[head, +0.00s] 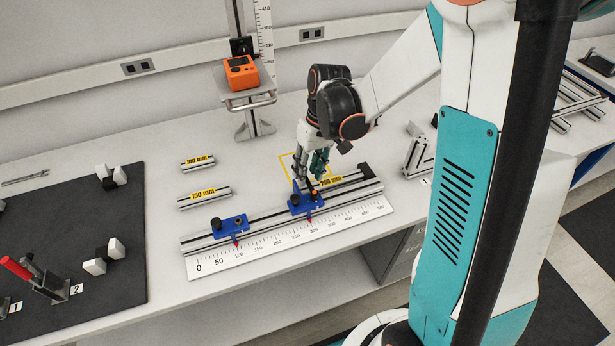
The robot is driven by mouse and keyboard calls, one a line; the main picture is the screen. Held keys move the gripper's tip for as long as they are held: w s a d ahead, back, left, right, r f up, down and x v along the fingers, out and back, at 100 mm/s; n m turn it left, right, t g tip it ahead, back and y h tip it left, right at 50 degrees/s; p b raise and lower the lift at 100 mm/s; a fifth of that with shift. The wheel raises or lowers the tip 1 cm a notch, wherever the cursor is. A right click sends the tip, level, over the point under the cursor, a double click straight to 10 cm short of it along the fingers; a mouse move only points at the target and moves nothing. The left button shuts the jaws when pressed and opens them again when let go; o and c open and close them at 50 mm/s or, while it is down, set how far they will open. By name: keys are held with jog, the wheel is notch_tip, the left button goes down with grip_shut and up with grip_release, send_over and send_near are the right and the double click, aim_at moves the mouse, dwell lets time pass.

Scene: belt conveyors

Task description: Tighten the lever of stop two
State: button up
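Two blue stops sit on a silver rail with a ruler (255,244) along its front. The left stop (228,226) has its red pointer just below 100. The right stop (300,204) has its red pointer near 300; I take it to be stop two, though no number shows on it. A small dark lever or knob (313,193) shows on its top. My gripper (308,178) points down just above and behind the right stop, its fingertips close to that lever. Whether they touch it, and how far apart they are, is too small to tell.
A block marked 250 mm (333,181) lies at the rail's right part, beside the right stop. Two shorter labelled blocks (204,196) lie on the white table. An orange device (241,72) stands behind. A dark mat (60,240) with clamps and blocks is at left.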

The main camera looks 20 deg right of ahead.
jog(key=shift+a+f, duration=0.15)
jog(key=shift+f, duration=0.7)
grip_shut()
